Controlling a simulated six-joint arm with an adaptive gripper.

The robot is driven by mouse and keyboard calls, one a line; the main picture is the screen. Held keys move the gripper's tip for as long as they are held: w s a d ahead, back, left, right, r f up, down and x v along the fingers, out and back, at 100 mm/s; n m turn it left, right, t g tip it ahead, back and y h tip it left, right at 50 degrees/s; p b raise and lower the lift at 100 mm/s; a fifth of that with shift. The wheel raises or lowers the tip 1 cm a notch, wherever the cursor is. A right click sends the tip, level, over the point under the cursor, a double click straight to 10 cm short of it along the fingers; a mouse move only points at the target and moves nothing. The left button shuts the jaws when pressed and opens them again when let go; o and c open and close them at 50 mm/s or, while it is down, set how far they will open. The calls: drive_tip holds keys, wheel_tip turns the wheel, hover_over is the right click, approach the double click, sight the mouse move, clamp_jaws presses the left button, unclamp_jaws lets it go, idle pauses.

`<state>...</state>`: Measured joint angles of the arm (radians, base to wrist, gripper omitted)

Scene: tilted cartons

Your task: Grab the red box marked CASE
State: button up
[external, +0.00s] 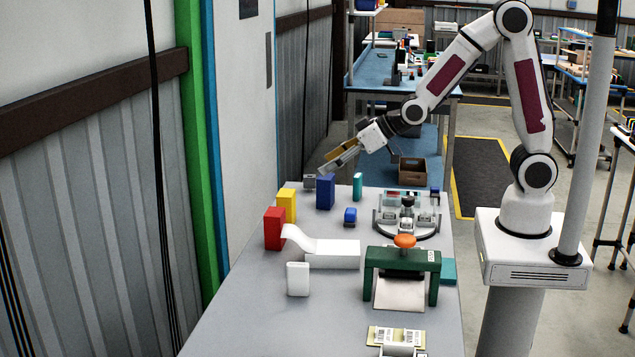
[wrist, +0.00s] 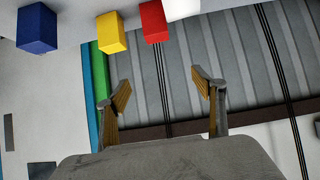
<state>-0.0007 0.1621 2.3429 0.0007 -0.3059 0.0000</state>
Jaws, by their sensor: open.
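The red box (external: 274,229) stands upright near the left edge of the grey table in the external view; no marking is readable on it. It also shows at the top of the wrist view (wrist: 154,22), between the yellow box (wrist: 110,33) and a white thing. My gripper (external: 328,165) is open and empty, above the table's far left edge, beyond and above the red box. In the wrist view my two fingers (wrist: 165,92) are spread apart with only the wall behind them.
The yellow box (external: 287,205) stands close beside the red box, and a blue box (external: 325,191) is farther back. A white piece with a curved strip (external: 325,252) lies right of the red box. A green press (external: 402,265) stands further right. The wall (external: 230,130) is close on the left.

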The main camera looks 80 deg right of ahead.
drive_tip(key=w+f+t, duration=0.2)
drive_tip(key=w+f, duration=0.4)
drive_tip(key=t, duration=0.2)
approach(283, 214)
drive_tip(key=shift+r+x, duration=0.1)
drive_tip(key=shift+x, duration=1.1)
drive_tip(key=shift+r+x, duration=0.15)
drive_tip(key=shift+x, duration=1.1)
drive_tip(key=shift+w, duration=0.1)
drive_tip(key=shift+x, duration=1.25)
drive_tip(key=shift+f+x, duration=0.15)
drive_tip(key=shift+x, duration=1.15)
drive_tip(key=shift+f+x, duration=0.15)
drive_tip(key=shift+x, duration=1.15)
drive_tip(key=c, duration=1.3)
